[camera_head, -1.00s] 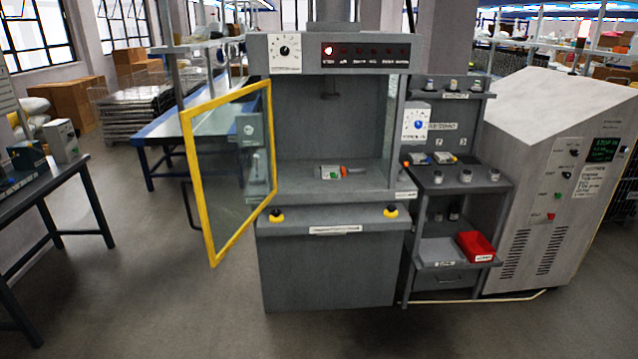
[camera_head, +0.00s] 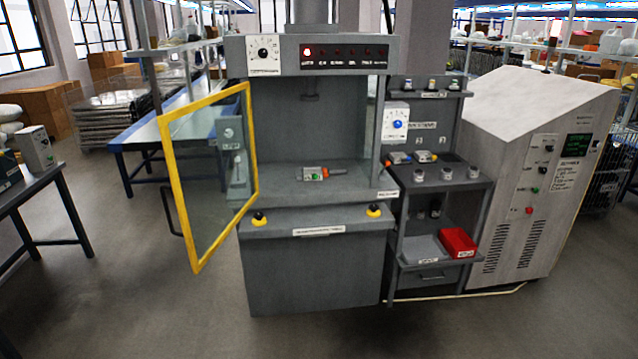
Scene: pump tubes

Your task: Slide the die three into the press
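The press (camera_head: 315,270) is a grey cabinet in the middle of the head view. Its yellow-framed glass door (camera_head: 213,180) stands open to the left. I cannot tell which die is three. My gripper is not in view.
A red bin (camera_head: 458,242) sits on the stand's lower shelf. A large grey machine (camera_head: 540,160) stands to the right. A dark table (camera_head: 40,190) is at the left, with a blue-edged bench (camera_head: 160,135) behind the door. The floor in front of the press is open.

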